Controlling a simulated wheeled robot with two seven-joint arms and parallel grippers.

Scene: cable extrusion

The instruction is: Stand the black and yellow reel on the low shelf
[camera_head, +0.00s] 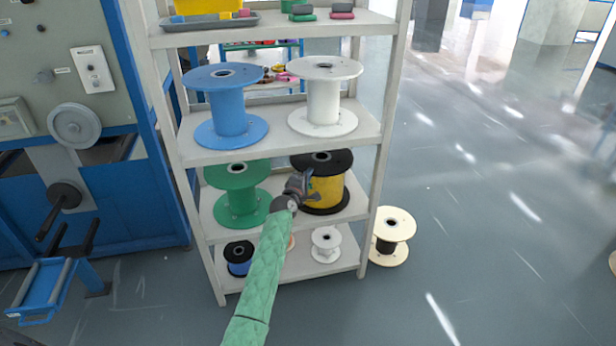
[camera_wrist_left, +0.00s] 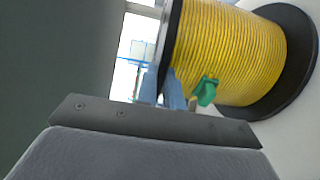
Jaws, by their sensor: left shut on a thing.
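The black and yellow reel (camera_head: 332,190) has black flanges and yellow windings. It is upright on the second-lowest level of the white rack, to the right of a green reel (camera_head: 242,200); I cannot tell whether its full weight rests on the board. My left gripper (camera_head: 308,184) is at the reel's left front side and hides part of it. In the left wrist view, the blue-grey fingers (camera_wrist_left: 171,92) are shut on the edge of the reel's black flange (camera_wrist_left: 168,42), beside the yellow windings (camera_wrist_left: 232,50). A small green piece (camera_wrist_left: 207,91) shows against the windings. My right gripper is not in view.
A blue reel (camera_head: 229,112) and a white reel (camera_head: 323,100) stand one level above. The bottom level holds a small blue and black reel (camera_head: 238,258) and a small white reel (camera_head: 326,244). A cream reel (camera_head: 393,230) stands on the floor. Open floor (camera_head: 490,230) lies right.

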